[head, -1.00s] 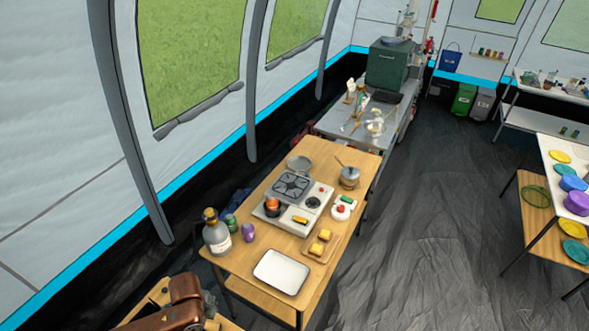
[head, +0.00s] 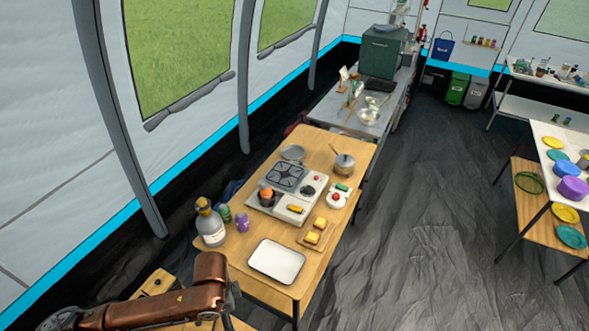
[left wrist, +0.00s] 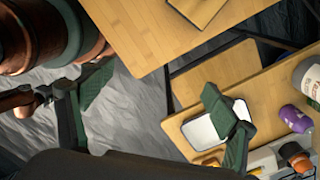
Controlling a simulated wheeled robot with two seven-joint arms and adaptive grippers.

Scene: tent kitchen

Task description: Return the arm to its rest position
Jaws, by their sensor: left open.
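My left arm (head: 175,302), copper-coloured, comes in at the lower left of the head view, beside the front left of the wooden table (head: 225,262). My left gripper (left wrist: 165,115) shows in the left wrist view with its two green-padded fingers spread wide and nothing between them. One finger overlaps the white tray (left wrist: 198,132) in that view; I cannot tell the gap between them. My right gripper is in neither view.
The table holds the white tray (head: 277,262), a bottle (head: 211,228), a purple can (head: 242,222), a stove (head: 285,178) and a saucepan (head: 344,165). A lower wooden surface (head: 152,284) lies near my arm. The floor (head: 420,230) to the right is clear.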

